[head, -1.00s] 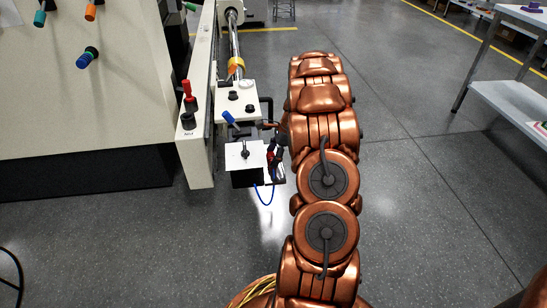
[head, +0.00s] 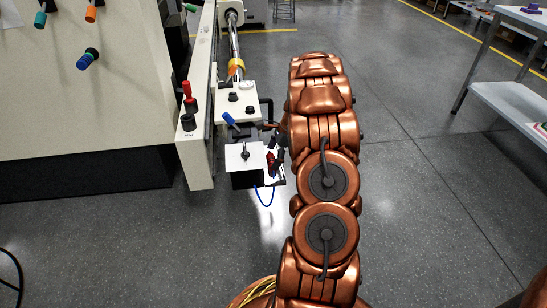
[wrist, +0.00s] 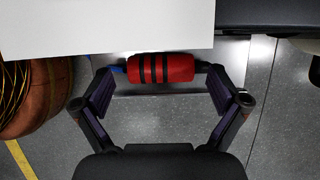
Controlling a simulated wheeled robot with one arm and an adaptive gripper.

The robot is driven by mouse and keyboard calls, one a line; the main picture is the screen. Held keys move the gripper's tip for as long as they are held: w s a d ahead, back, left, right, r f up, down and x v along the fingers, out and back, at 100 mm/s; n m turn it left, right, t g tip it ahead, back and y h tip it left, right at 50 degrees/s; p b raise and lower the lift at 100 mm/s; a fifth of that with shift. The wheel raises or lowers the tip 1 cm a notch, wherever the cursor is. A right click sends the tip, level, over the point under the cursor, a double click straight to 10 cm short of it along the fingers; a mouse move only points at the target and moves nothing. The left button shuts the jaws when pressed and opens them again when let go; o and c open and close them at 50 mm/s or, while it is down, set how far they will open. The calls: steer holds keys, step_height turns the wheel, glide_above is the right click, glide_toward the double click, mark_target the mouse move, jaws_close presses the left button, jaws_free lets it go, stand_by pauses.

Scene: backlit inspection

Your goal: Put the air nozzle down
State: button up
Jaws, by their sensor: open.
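The air nozzle is a red cylinder with black bands (wrist: 161,69), lying crosswise in the wrist view on a pale ledge (wrist: 150,90) beside a white plate (wrist: 100,25). A bit of blue shows at its left end. In the head view the red nozzle (head: 270,160) is small, at the right side of the white-topped box (head: 240,158). A blue hose (head: 265,200) loops below. My gripper (wrist: 162,82) is open, its fingers spread beyond the two ends of the red body. In the head view my gripper (head: 279,163) is small and partly hidden by my arm.
The machine with a white panel (head: 237,100), a blue-handled lever (head: 229,119) and a red knob (head: 187,90) stands just left of my arm. A grey workbench (head: 510,100) is at the far right. The floor between is clear.

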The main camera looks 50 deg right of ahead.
steer(key=p+v, duration=0.4)
steer(key=v, duration=0.8)
steer(key=s+a+r+n+g, duration=0.1)
steer(key=s+a+r+n, duration=0.2)
steer(key=a, duration=0.6)
steer(key=s+a+r+n+g, duration=0.1)
steer(key=a+r+n, duration=0.3)
steer(key=a, duration=0.6)
steer(key=s+a+r+n+g, duration=0.2)
steer(key=a+n, duration=0.3)
steer(key=a, duration=0.4)
steer(key=s+a+n+h, duration=0.1)
steer(key=s+a+n, duration=0.3)
steer(key=s, duration=0.3)
steer(key=s+a+r+n+g+h, duration=0.1)
steer(key=s+a+n, duration=0.3)
steer(key=s, duration=0.4)
steer(key=s+a+n+g+h, duration=0.1)
steer(key=s+a+n, duration=0.4)
steer(key=s, duration=0.3)
steer(key=shift+n, duration=0.4)
steer(key=shift+a+r+p, duration=0.15)
steer(key=shift+r+p, duration=0.1)
steer(key=shift+p, duration=0.1)
step_height(320, 180, up, 38)
steer(key=w+t+p, duration=0.1)
steer(key=p, duration=3.5)
steer(key=shift+w+r+t+h+p, duration=0.25)
steer(key=shift+w+t+h+p, duration=0.05)
steer(key=shift+p, duration=0.05)
